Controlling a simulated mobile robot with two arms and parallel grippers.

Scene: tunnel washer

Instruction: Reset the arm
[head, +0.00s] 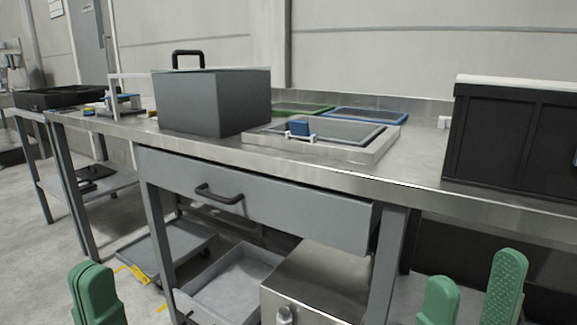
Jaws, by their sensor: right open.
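My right gripper (474,291) is at the bottom right, with its two green fingers apart and nothing between them. My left gripper (95,294) is at the bottom left. Its green fingers overlap in this view, so the gap between them cannot be judged, and no object shows at their tips. Both grippers are in front of the steel workbench (420,172), low in the picture and apart from everything on it. The arms behind the fingers are out of view.
A grey box with a black handle (212,102), a framed tray (320,138) with a small blue-and-white item, and a black crate (515,140) stand on the bench. The drawer (260,200) looks slightly open. Grey trays (235,285) and a steel box (320,285) are below.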

